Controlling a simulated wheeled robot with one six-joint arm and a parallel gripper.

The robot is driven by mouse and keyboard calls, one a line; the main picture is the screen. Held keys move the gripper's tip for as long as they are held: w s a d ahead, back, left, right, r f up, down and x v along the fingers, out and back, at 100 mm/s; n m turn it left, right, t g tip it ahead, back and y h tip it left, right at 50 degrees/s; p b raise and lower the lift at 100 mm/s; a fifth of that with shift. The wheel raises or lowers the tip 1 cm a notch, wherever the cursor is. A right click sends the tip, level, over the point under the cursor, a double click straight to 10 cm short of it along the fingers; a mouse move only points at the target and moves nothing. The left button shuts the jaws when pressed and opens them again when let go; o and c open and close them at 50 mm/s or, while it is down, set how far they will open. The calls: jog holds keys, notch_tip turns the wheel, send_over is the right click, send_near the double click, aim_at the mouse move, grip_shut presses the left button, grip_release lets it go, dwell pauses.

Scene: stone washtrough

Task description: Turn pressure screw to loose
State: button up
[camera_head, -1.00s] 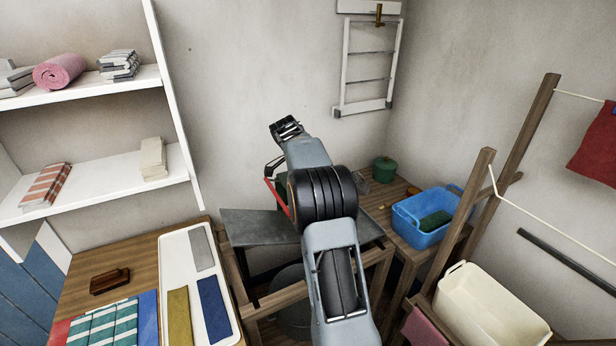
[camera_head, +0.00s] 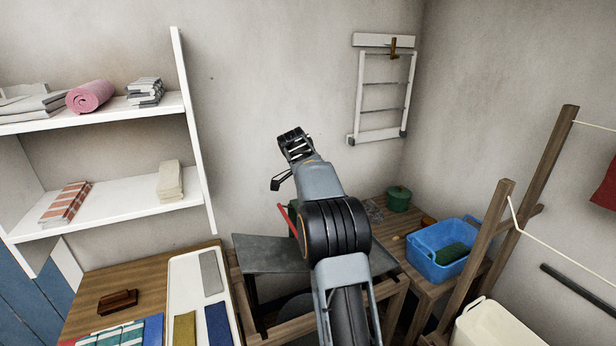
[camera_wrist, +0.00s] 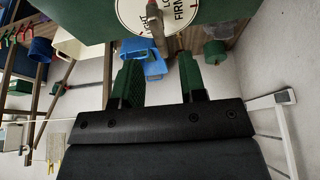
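In the wrist view, a white round dial (camera_wrist: 178,10) sits on a green body (camera_wrist: 85,12) at the top edge. Its lettering includes "FIRM" and parts of other words; the top is cut off.
A grey board (camera_head: 262,254) on a wooden frame lies beneath my arm. A blue basin (camera_head: 428,262) and a green pot (camera_head: 398,200) stand on the right bench. White shelves (camera_head: 120,205) are at left, a wooden rack (camera_head: 470,250) at right.

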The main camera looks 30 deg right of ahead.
jog(key=p+v, duration=0.1)
jog(key=v, duration=0.7)
jog(key=shift+r, duration=0.35)
jog(key=shift+a, duration=0.1)
jog(key=s+a+f+n+t+y, duration=0.1)
jog(key=s+a+f+n+y, duration=0.1)
jog(key=a+f+n, duration=0.55)
jog(key=s+a+f+n+t+y, duration=0.1)
jog(key=s+a+n, duration=0.5)
jog(key=s, duration=0.6)
jog(key=s+a+f+n+t+y, duration=0.1)
jog(key=s+a+f+n+t, duration=0.2)
jog(key=s, duration=0.9)
jog(key=a+n, duration=0.3)
jog(key=a, duration=0.1)
jog(key=shift+a+y, duration=0.3)
